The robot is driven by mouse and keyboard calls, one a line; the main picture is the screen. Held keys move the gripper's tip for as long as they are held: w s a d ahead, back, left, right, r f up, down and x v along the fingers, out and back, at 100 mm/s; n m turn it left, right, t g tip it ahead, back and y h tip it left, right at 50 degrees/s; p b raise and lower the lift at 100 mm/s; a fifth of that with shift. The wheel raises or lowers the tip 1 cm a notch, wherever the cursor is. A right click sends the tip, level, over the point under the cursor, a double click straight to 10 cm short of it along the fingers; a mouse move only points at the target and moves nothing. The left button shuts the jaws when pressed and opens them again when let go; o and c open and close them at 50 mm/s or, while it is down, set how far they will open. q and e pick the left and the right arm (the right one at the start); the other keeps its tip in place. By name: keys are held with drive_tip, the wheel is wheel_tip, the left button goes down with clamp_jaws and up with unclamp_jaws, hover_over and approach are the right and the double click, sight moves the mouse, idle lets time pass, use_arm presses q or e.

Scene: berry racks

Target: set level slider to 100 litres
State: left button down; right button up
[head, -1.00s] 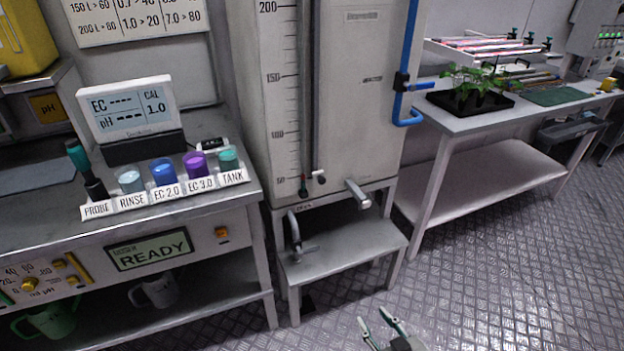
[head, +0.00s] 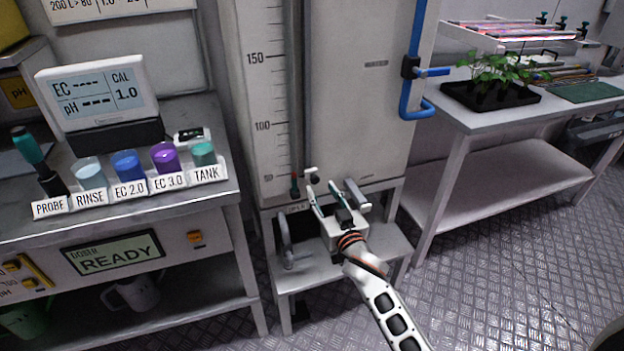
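The tall grey tank (head: 345,105) carries a white level scale (head: 265,85) marked 50, 100 and 150 in this view. Nothing shows between the fingers. My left gripper is not in view.
A low step (head: 310,275) with a tap (head: 285,240) stands under the tank. A blue pipe (head: 415,70) runs down the tank's right side. The left bench (head: 130,215) holds a meter (head: 98,92) and several cups. A plant table (head: 480,125) stands right.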

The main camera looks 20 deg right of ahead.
sight(316, 180)
drive_tip(key=w, duration=0.3)
drive_tip(key=w+b, duration=0.1)
drive_tip(key=w, duration=0.1)
drive_tip(key=shift+a+f, duration=0.1)
drive_tip(key=shift+f, duration=0.15)
drive_tip(key=shift+w, duration=0.3)
drive_tip(key=shift+w+r, duration=0.15)
drive_tip(key=shift+w, duration=0.25)
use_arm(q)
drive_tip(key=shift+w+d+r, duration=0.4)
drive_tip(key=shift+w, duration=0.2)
